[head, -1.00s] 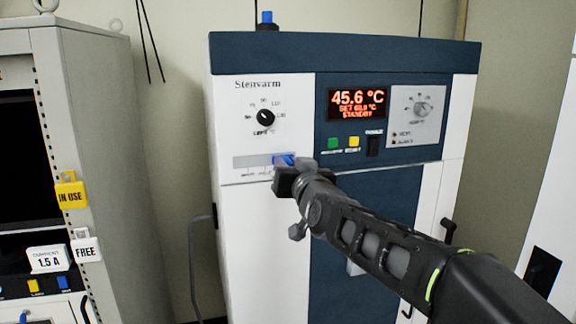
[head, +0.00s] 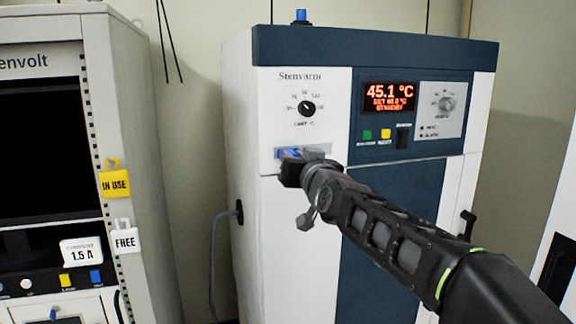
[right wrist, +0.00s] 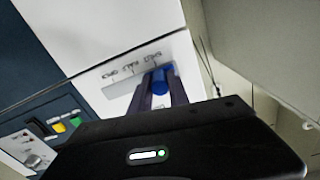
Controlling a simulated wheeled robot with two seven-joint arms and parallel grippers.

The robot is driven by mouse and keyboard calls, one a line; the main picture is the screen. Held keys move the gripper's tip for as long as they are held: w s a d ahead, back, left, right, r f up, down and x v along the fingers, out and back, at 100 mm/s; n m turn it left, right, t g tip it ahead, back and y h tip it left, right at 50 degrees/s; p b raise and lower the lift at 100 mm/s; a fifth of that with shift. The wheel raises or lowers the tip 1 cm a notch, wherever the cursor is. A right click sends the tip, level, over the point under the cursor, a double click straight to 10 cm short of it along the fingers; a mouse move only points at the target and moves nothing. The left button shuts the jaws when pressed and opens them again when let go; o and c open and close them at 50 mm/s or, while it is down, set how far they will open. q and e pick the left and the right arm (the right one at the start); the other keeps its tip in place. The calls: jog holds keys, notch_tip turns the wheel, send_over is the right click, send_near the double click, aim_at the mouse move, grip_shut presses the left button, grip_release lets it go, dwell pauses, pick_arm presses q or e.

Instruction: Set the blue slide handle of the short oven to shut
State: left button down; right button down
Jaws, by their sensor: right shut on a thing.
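The short oven (head: 300,220) is a white and dark blue cabinet marked Stenvarm. The blue slide handle (head: 287,153) sits at the left end of its grey slot plate (head: 322,147), below the round dial. My right gripper (head: 292,168) reaches in from the lower right and covers part of the plate. In the right wrist view, its two fingers (right wrist: 159,95) are closed on either side of the blue handle (right wrist: 161,78), near the right end of the plate as seen there. The small labels by the slot are not readable. My left gripper is not in view.
The oven's red display (head: 389,96) reads 45.1 °C. Green and yellow buttons (head: 385,134), a black switch (head: 403,136) and a grey dial panel (head: 441,110) lie right of the handle. A grey cabinet (head: 150,170) with yellow and white tags stands left, with a gap between.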

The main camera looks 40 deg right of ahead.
jog(key=shift+w+a, duration=0.1)
jog(key=shift+a, duration=0.2)
jog(key=shift+d, duration=0.15)
jog(key=c, duration=1.4)
grip_release()
jog(key=shift+o, duration=0.7)
jog(key=b+v, duration=0.3)
jog(key=v, duration=0.5)
